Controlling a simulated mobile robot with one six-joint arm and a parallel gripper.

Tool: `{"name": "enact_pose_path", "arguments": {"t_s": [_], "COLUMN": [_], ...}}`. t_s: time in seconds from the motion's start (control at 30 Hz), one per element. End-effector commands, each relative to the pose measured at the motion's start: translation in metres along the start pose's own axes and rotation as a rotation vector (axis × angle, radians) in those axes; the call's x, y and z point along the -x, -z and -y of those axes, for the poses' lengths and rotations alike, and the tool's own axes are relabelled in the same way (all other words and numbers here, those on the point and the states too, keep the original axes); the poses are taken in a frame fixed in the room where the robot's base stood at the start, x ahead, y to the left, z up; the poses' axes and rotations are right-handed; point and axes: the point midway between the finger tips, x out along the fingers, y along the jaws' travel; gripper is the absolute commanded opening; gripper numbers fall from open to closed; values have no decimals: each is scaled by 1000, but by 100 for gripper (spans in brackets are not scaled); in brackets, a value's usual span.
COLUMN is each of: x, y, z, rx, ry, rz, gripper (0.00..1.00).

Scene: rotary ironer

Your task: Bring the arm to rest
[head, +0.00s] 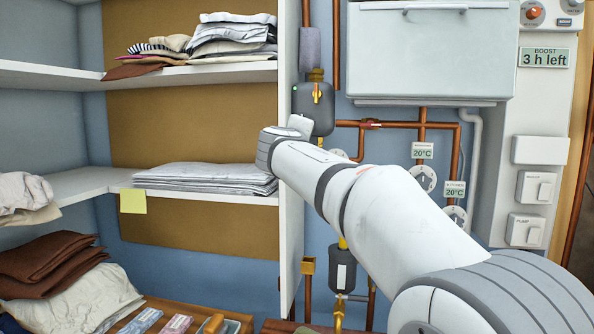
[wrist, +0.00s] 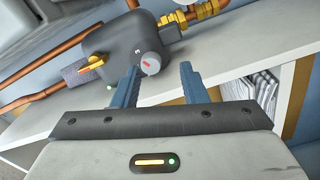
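My arm (head: 385,215) reaches from the lower right of the head view up to the front edge of the shelf unit's side panel. In the wrist view the two blue fingers of my gripper (wrist: 160,78) stand apart, with nothing held between them. Beyond the fingers is a dark grey pipe-mounted unit (wrist: 112,50) with a yellow lever and a round grey knob with a red mark (wrist: 149,63). The knob shows between the fingertips, apart from them as far as I can tell. In the head view my fingers are hidden behind the wrist.
Shelves on the left hold folded linen (head: 205,177) and a clothes stack (head: 230,38). The side panel (head: 290,230) is close to my wrist. Copper pipes (head: 400,126), dials (head: 423,179) and a white cabinet (head: 430,50) line the wall. Brown cloths (head: 45,262) lie lower left.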

Motion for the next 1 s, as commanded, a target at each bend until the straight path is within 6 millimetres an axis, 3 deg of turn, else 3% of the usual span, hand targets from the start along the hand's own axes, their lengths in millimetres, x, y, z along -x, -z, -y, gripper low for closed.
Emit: {"name": "enact_pose_path", "arguments": {"t_s": [0.07, 0.17, 0.27, 0.4, 0.5, 0.7, 0.8, 0.9, 1.0], "x": [8, 30, 66, 135, 192, 297, 330, 346, 349], "y": [-36, -96, -156, -224, -261, -297, -302, -303, -304], "z": [4, 28, 59, 108, 143, 202, 220, 229, 232], "rx": [-52, -150, -266, -433, -560, -792, -872, -915, -923], "ry": [74, 207, 350, 539, 665, 864, 923, 954, 959], "rz": [73, 205, 355, 560, 703, 930, 996, 1029, 1035], "gripper": [39, 39, 39, 39, 39, 39, 39, 39, 39]}}
